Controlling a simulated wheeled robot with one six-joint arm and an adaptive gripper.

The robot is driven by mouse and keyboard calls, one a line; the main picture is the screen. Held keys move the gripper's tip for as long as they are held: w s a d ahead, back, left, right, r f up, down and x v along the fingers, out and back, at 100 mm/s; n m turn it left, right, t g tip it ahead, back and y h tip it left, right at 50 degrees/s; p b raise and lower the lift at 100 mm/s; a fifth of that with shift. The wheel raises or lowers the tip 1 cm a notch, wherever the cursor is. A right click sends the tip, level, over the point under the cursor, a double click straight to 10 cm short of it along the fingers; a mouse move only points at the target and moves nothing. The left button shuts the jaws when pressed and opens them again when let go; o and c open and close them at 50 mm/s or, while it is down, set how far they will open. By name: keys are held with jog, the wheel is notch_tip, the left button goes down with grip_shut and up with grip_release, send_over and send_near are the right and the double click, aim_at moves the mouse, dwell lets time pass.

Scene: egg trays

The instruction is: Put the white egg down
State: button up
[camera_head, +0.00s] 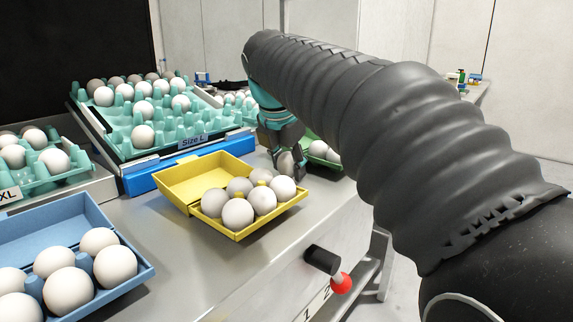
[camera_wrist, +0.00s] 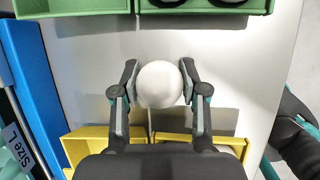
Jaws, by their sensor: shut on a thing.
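My gripper (camera_wrist: 160,82) is shut on a white egg (camera_wrist: 160,86), with one finger on each side of it in the wrist view. In the head view my gripper (camera_head: 288,155) is over the grey counter, between the yellow carton (camera_head: 190,208) and the green carton (camera_head: 313,158), and partly hides the egg. In the wrist view the green carton (camera_wrist: 90,5) lies at the top and the yellow carton (camera_wrist: 88,140) at the bottom. The head view shows the yellow carton open, with several eggs in it. I cannot tell whether the held egg touches the counter.
A teal tray marked Size L (camera_head: 190,142), partly filled with eggs, stands behind a blue strip (camera_head: 150,178). An XL tray (camera_head: 12,193) and an open blue carton (camera_head: 50,225) with eggs are at left. The counter (camera_head: 250,265) is bare in front of the yellow carton.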

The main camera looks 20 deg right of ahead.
notch_tip(320, 180, up, 4)
jog(key=shift+r+p, duration=0.25)
jog(key=shift+p, duration=0.35)
jog(key=s+d+r+p, duration=0.1)
jog(key=s+d+r, duration=0.15)
jog(key=d, duration=0.25)
jog(key=s+d+r, duration=0.2)
jog(key=d+r, duration=0.2)
jog(key=d, duration=0.2)
jog(key=w+d+r, duration=0.3)
jog(key=w+d, duration=0.1)
jog(key=w, duration=0.1)
jog(key=w+d+f, duration=0.3)
jog(key=w+f, duration=0.1)
jog(key=shift+w+d, duration=0.15)
jog(key=shift+w, duration=0.2)
jog(key=shift+f, duration=0.15)
jog(key=shift+f+b, duration=1.35)
jog(key=shift+f, duration=0.9)
jog(key=shift+f+b, duration=0.35)
jog(key=shift+f, duration=0.15)
